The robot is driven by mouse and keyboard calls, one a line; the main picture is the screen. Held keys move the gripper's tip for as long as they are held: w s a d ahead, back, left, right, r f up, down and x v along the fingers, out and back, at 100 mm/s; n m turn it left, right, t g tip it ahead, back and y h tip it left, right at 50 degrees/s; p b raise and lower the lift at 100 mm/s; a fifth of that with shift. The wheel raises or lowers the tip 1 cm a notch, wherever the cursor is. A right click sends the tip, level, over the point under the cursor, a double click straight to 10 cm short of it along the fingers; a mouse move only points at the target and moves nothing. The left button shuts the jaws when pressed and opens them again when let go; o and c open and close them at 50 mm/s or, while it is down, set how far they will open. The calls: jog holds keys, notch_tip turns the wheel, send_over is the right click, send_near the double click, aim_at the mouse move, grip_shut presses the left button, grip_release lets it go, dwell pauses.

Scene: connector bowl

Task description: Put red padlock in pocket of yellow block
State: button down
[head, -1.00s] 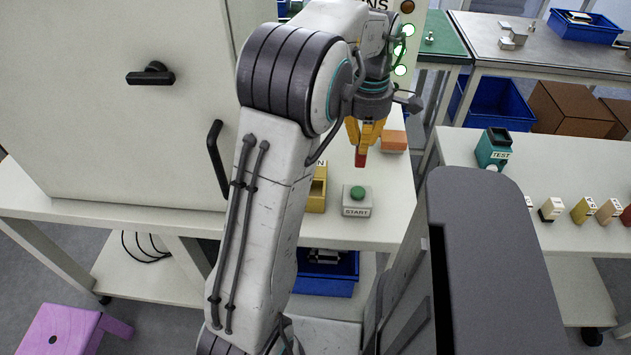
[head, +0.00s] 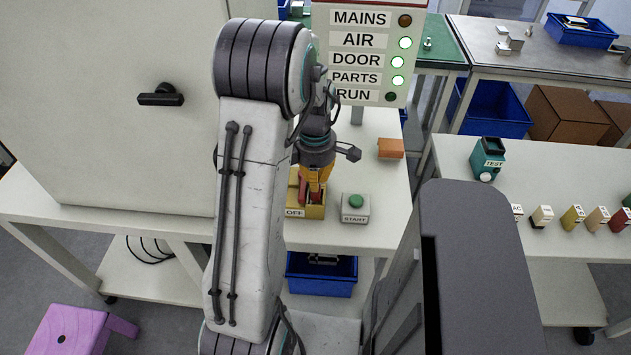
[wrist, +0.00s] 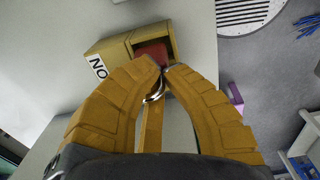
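The yellow block (head: 314,212) stands on the white bench, with an OFF label on its front in the head view. In the wrist view the block (wrist: 112,50) shows an ON label and an open pocket at its right end. My gripper (head: 313,190) points down over the block. In the wrist view my gripper's (wrist: 160,68) yellow fingertips close together on the red padlock (wrist: 151,52), whose metal shackle shows between the fingers. The padlock's red body is at the pocket opening, seemingly within its walls; its depth is hidden. The padlock also shows in the head view (head: 303,189).
The START box (head: 355,208) with a green button stands close right of the block. An orange block (head: 390,148) lies farther back. A large cabinet (head: 110,120) fills the left. A sign panel (head: 362,50) stands behind. The right bench holds a teal TEST device (head: 488,158).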

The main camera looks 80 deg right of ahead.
jog(key=shift+f, duration=1.1)
jog(key=shift+f, duration=0.15)
jog(key=c, duration=1.4)
grip_release()
notch_tip(320, 180, up, 10)
jog(key=shift+f, duration=0.1)
jog(key=shift+a+r+b, duration=0.15)
jog(key=shift+r+b, duration=0.65)
jog(key=shift+r, duration=0.45)
